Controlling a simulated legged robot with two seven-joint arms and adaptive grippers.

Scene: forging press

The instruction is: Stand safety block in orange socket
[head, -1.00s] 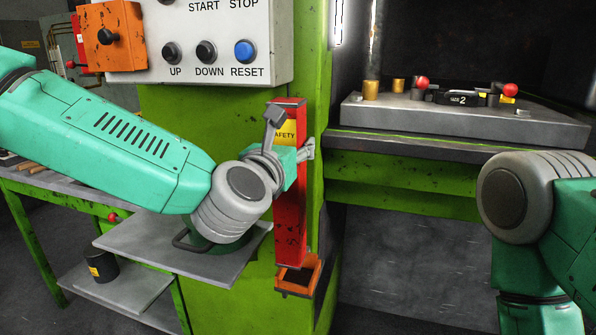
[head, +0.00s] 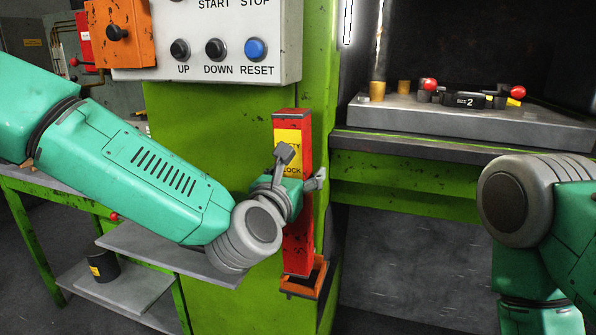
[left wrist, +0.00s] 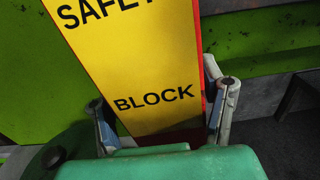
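The red safety block (head: 297,255) with a yellow label stands upright at the green press column. Its lower end meets the orange socket (head: 303,286); how deep it sits is hard to tell. My left gripper (head: 302,166) is in front of the block, around mid-height. In the left wrist view its fingers (left wrist: 160,110) are spread on either side of the block's label face (left wrist: 140,60), and they look open. Whether a finger still touches the block's sides is unclear. My right arm shows at the right, but its gripper is out of view.
A control box (head: 225,45) with buttons is above left of the block. A grey shelf (head: 165,250) lies under my left arm. The press bed (head: 470,120), with red-knobbed parts on it, is to the right. A black cup (head: 103,267) stands lower left.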

